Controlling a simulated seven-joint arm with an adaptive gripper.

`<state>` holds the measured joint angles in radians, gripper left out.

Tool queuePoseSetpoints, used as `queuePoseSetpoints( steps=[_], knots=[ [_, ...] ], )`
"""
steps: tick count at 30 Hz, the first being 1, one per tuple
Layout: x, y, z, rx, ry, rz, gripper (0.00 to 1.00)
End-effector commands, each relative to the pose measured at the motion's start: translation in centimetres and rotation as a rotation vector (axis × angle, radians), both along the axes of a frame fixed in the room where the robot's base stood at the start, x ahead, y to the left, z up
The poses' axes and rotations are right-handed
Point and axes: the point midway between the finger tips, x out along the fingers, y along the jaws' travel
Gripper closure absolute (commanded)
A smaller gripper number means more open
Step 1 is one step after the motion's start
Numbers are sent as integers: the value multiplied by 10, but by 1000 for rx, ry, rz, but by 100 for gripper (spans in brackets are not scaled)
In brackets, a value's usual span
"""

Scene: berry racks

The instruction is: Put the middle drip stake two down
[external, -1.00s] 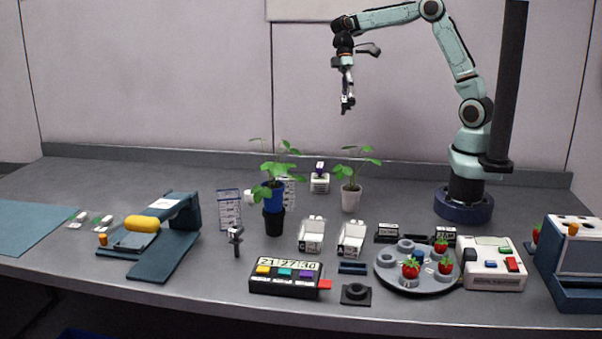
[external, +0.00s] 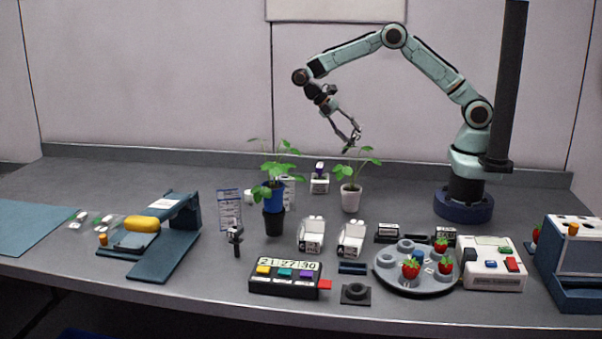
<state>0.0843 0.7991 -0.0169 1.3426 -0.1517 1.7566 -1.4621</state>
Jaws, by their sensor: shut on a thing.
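My gripper (external: 352,136) is in the air at the back, just above the leaves of the plant in the white pot (external: 351,198). It is tilted, with its fingers pointing down and to the right. It is shut on a small dark thing, too small at this distance to tell whether it is a drip stake. A second plant stands in a blue pot (external: 275,205) on a black stand (external: 273,224) to the left. I cannot make out a drip stake clearly in either pot.
Two white cartons (external: 311,236) (external: 351,240) stand in front of the plants. A round grey tray (external: 400,284) with strawberries is front right. A box with coloured buttons (external: 284,280) is at the front. A blue ramp-like stand (external: 165,255) is at left. The back left table is clear.

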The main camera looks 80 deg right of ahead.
Motion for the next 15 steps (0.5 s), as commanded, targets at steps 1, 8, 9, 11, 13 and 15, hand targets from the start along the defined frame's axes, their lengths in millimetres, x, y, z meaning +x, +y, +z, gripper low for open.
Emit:
queuePoseSetpoints(
  steps=[1, 8, 9, 11, 13, 15],
  knots=[
    [-4, 3, -11, -8, 20, 77, 90],
    [-37, -6, -74, -32, 114, 537, 90],
    [-46, -10, -85, -43, 136, 640, 90],
    [-62, -18, -100, -63, 170, 801, 90],
    [-79, -30, -112, -94, 206, 974, 90],
    [-94, -42, -117, -133, 246, 1130, 90]
  ],
)
